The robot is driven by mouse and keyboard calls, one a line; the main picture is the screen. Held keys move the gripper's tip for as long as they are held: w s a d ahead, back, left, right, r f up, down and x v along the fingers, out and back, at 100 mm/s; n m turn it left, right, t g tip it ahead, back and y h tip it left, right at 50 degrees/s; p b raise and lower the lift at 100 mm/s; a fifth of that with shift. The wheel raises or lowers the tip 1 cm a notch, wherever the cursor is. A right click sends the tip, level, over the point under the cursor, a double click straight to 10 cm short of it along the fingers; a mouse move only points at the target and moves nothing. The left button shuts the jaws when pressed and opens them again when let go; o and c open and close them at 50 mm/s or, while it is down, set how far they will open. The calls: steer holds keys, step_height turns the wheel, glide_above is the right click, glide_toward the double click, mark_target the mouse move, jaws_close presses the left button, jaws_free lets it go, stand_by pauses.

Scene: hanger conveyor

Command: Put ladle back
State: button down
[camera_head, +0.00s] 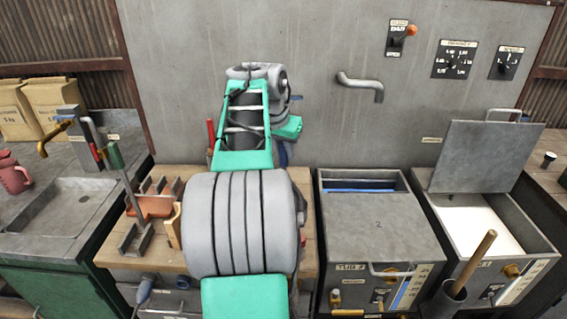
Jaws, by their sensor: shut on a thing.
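My arm rises through the middle of the picture and bends over at its wrist, before the grey wall. Its own links cover the gripper, so I see neither the fingers nor what is between them. I cannot make out a ladle for certain. A long tool with a green handle (115,155) leans over the bench at left, its lower end by a grey bracket (135,238). A wooden handle (480,250) stands tilted in a dark cylindrical holder (452,292) at the lower right.
A pipe spout (362,84) juts from the wall.

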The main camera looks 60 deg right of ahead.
mark_target(283, 162)
steer(key=f, duration=0.3)
steer(key=shift+w+d+f, duration=0.25)
steer(key=shift+w+d, duration=0.05)
steer(key=shift+w, duration=0.05)
steer(key=shift+f, duration=0.45)
steer(key=c, duration=1.3)
jaws_free()
